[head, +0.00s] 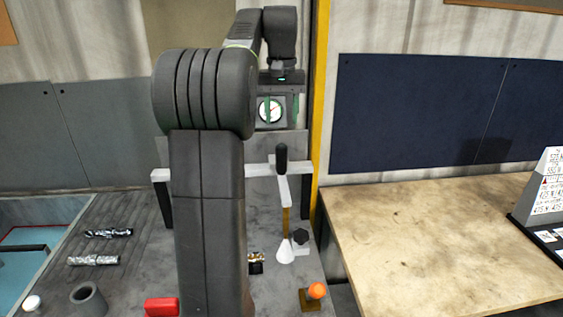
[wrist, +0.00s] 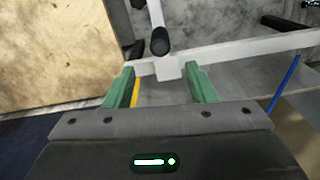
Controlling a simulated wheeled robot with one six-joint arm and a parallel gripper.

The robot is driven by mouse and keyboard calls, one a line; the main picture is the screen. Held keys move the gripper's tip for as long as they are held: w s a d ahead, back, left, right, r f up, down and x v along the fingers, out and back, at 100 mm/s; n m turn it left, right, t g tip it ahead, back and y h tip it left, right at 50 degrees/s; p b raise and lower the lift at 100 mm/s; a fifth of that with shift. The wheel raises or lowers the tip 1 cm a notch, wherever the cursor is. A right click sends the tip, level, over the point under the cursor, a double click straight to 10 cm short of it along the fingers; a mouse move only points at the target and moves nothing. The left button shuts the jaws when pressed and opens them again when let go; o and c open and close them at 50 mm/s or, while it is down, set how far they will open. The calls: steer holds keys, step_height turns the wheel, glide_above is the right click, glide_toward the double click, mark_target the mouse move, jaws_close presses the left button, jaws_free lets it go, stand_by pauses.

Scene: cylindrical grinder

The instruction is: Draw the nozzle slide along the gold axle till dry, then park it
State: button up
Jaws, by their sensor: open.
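The nozzle slide sits on a pale cross rail (head: 258,170). It has a black upright handle (head: 281,158), a yellow tube (head: 286,222) and a white cone nozzle (head: 285,251) pointing down. A gold piece (head: 256,257), probably part of the gold axle, shows low beside my arm, which hides the rest. My gripper (head: 281,108) is open and empty, above and behind the handle in the head view. In the wrist view, the black handle (wrist: 160,42) appears between and just beyond the green fingertips of my gripper (wrist: 160,71), apart from them.
A dial gauge (head: 271,110) stands behind my gripper. Two metal shafts (head: 93,260), a grey cup (head: 88,299), a red block (head: 161,306) and an orange-knobbed lever (head: 316,291) are on the grey bed. A wooden table (head: 440,240) lies right, past a yellow post (head: 319,110).

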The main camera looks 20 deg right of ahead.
mark_target(281, 160)
steer(key=shift+f, duration=0.45)
step_height(281, 160, down, 13)
steer(key=shift+r, duration=0.1)
jaws_close()
steer(key=shift+a, duration=0.1)
